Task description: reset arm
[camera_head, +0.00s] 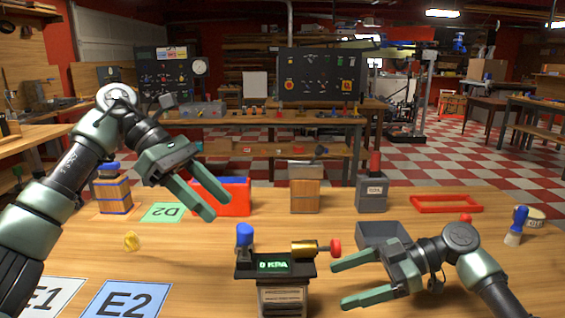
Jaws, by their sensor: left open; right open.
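My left gripper (203,195) is open and empty. It is raised over the left half of the table, in front of a red and blue box (238,197) and beside the green D2 mat (162,212). My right gripper (338,283) is open and empty, low at the right front. Its fingers point left toward a dark device (275,265) with a green "0 KPA" display, a blue knob and a brass cylinder with a red end. No contact between the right fingers and the device shows. Both arms show from the sides.
The E2 mat (125,300) lies front left.

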